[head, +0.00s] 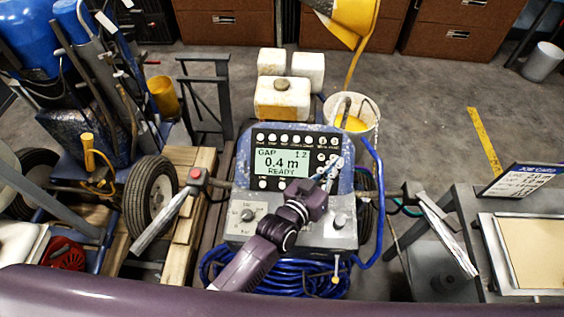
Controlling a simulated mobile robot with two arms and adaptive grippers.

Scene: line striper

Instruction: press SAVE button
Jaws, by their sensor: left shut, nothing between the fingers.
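The control panel (312,150) of the line striper has a lit display (282,162) reading "GAP 1 2", "0.4 m", "READY". A row of round white buttons (284,138) runs above the display, with more to its right and below. Their labels are too small to read, so I cannot tell which one is SAVE. My left gripper (335,164) is shut and empty over the right side of the panel, its fingertips near the right-hand buttons and hiding some of them. I cannot tell if it touches one. My right gripper is not in view.
Below the panel are knobs (247,215) and a coiled blue hose (225,268). A handlebar with a red button (195,173) sticks out left. A white tank (282,100) and a bucket of yellow paint (366,118) stand behind. A bench (466,215) is at right.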

